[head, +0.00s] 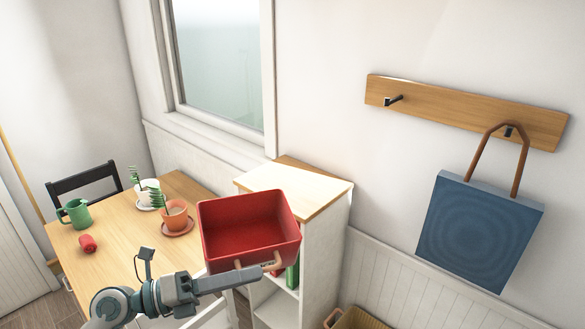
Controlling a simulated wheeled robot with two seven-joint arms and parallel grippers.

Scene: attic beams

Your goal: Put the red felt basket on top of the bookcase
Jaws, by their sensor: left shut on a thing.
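The red felt basket (245,232) hangs in the air, tilted so that its open, empty inside faces me. My left gripper (268,266) is shut on the basket at its near side, by the tan handle. The bookcase (300,187) stands behind and to the right of the basket, with a bare wooden top and white sides. The basket covers part of the bookcase's front and the near left part of its top. My right gripper is not in view.
A wooden table (115,240) at the left holds a green mug (76,213), a red object (88,243) and two potted plants. A blue bag (480,228) hangs from a wall rack (465,111). A woven basket (358,320) sits low beside the bookcase.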

